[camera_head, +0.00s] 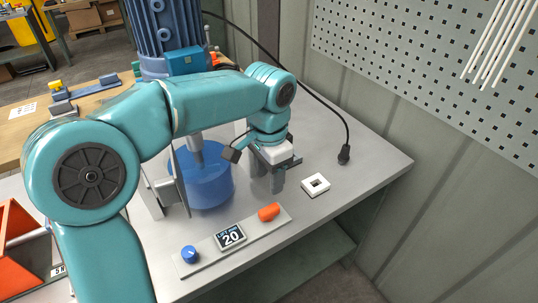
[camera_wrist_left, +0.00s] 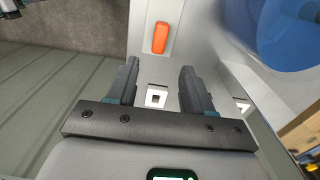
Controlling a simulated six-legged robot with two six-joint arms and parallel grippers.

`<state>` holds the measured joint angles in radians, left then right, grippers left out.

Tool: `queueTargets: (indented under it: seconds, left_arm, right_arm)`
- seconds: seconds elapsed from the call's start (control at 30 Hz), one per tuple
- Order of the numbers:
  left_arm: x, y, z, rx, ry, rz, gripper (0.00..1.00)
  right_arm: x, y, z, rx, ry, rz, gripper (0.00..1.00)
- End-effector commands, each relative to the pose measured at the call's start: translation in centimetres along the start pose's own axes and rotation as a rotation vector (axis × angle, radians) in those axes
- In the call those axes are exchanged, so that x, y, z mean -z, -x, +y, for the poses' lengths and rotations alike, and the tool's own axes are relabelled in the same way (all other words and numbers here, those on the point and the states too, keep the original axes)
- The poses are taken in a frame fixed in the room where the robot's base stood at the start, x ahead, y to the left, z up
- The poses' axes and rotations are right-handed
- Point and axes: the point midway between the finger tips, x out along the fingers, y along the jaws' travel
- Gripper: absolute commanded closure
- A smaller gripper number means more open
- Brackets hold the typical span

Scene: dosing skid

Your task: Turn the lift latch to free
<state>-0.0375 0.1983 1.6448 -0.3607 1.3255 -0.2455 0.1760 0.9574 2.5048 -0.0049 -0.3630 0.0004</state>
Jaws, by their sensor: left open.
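The orange latch handle (camera_head: 269,212) sits at the right end of a pale control strip (camera_head: 206,260) on the grey bench. It also shows in the left wrist view (camera_wrist_left: 160,38), ahead of the fingers and lengthwise along the viewing direction. My left gripper (camera_head: 268,184) is open and empty above the bench, behind the handle and apart from it. Its two fingers (camera_wrist_left: 159,70) stand on either side of the handle's line in the left wrist view. My right gripper is not in view.
A display reading 20 (camera_head: 230,237) and a blue knob (camera_head: 190,254) share the strip. A blue vessel (camera_head: 205,188) stands left of my gripper. A white square block with a hole (camera_head: 308,190) lies to the right, near a black cable plug (camera_head: 344,154). The bench's right side is mostly clear.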

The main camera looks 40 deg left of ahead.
Motion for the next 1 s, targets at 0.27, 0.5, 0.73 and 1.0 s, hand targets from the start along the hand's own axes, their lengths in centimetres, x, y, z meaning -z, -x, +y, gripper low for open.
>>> queueTargets:
  seconds: [0.27,0.5,0.73,1.0]
  left_arm:
    - [0.1,4.5,0.0,0.001,-0.001,0.001,0.49]
    - [0.0,5.0,0.0,0.0,-0.001,0.0,0.49]
    - [0.0,5.0,0.0,0.0,0.0,0.0,0.49]
    - [0.0,5.0,0.0,0.0,0.0,0.0,0.49]
  right_arm:
    - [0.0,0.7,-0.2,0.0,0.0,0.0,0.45]
    - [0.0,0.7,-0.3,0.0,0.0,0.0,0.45]
    - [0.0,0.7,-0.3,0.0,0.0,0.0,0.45]
    - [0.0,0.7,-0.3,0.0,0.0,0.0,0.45]
